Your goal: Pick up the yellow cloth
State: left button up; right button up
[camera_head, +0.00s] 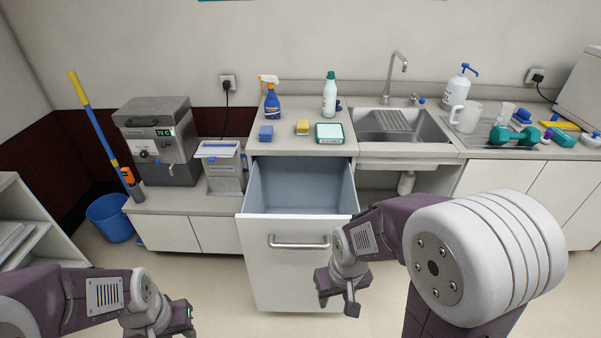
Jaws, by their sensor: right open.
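A flat yellow piece that looks like the yellow cloth (560,125) lies on the right counter, behind the teal dumbbells. A smaller yellow block (302,127), perhaps a sponge, sits on the counter left of the sink. My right gripper (338,292) is open and empty, pointing down in front of the open drawer, low and well away from both yellow things. My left gripper (172,326) is at the bottom left, partly cut off by the frame edge. Its jaws do not show clearly.
The drawer (298,228) stands pulled out and looks empty. The sink (400,126) is in the middle. A blue spray bottle (271,103) stands left.

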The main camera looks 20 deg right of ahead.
aim_at(302, 128)
jog(key=i+j, duration=0.2)
jog(key=j, duration=0.2)
jog(key=i+j+z, duration=0.1)
jog(key=i+j, duration=0.15)
jog(key=i+j+z, duration=0.2)
jog(key=i+j, duration=0.95)
jog(key=i, duration=0.25)
jog(key=l, duration=0.05)
